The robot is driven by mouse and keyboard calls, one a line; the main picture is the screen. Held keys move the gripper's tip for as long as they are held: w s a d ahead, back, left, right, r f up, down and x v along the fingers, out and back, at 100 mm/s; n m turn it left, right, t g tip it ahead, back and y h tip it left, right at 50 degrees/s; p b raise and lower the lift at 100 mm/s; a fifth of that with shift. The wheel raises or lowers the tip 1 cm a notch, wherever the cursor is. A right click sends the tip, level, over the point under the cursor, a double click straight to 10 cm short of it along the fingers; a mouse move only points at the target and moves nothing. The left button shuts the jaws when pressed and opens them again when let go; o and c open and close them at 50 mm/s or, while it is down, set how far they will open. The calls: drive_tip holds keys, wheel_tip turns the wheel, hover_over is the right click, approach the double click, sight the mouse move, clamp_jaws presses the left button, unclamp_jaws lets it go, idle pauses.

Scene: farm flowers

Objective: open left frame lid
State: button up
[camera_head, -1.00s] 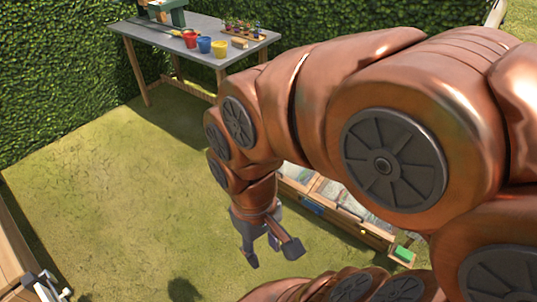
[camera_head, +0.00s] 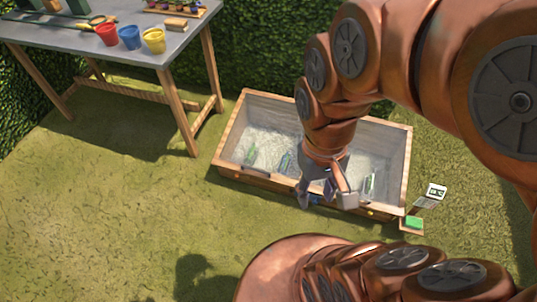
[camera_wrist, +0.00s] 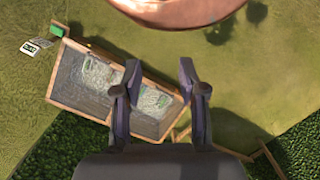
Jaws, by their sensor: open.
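A long wooden garden frame (camera_head: 229,128) stands on the grass, with pale grey panels and a few green patches showing within its rim. I cannot tell from here whether clear lids cover it. A dark handle (camera_head: 255,173) is on the left part of its front, and a small yellow knob (camera_head: 371,212) is farther right. My gripper (camera_head: 328,195) is open and empty, pointing down near the front edge, right of the handle; it hides part of the frame. In the wrist view the frame (camera_wrist: 103,57) lies beyond and between my open fingers (camera_wrist: 158,78).
A grey-topped table (camera_head: 180,40) stands at the upper left with a red pot (camera_head: 107,35), a blue pot (camera_head: 129,38) and a yellow pot (camera_head: 154,41). A green block (camera_head: 413,221) and a marker sign (camera_head: 436,191) are at the frame's right end. Grass in front is clear.

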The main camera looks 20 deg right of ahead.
drive_tip(key=w+a+f+m+t+y+b, duration=0.3)
drive_tip(key=w+f+m+b, duration=0.9)
drive_tip(key=w+f+b, duration=1.35)
drive_tip(key=w+d+f+m+b, duration=0.2)
drive_tip(key=w+f+m+b, duration=0.2)
drive_tip(key=w+f, duration=0.4)
drive_tip(key=w+d+f+m+t+b, duration=0.1)
drive_tip(key=w+f+m+b, duration=0.3)
drive_tip(key=f, duration=1.3)
drive_tip(key=w+d+f+m+b, duration=0.3)
drive_tip(key=w+f+m+b, duration=0.1)
drive_tip(key=w+f, duration=0.8)
drive_tip(key=shift+w+d+f+m+t+y, duration=0.2)
drive_tip(key=shift+d+f+m+t+y, duration=0.05)
drive_tip(key=shift+d+m+t+y, duration=0.05)
drive_tip(key=shift+w+f+b, duration=0.1)
drive_tip(key=shift+f+b, duration=0.25)
drive_tip(key=shift+f, duration=0.05)
drive_tip(key=b+x, duration=0.3)
drive_tip(key=x, duration=0.4)
drive_tip(key=shift+f, duration=0.1)
drive_tip(key=shift+c, duration=0.3)
clamp_jaws()
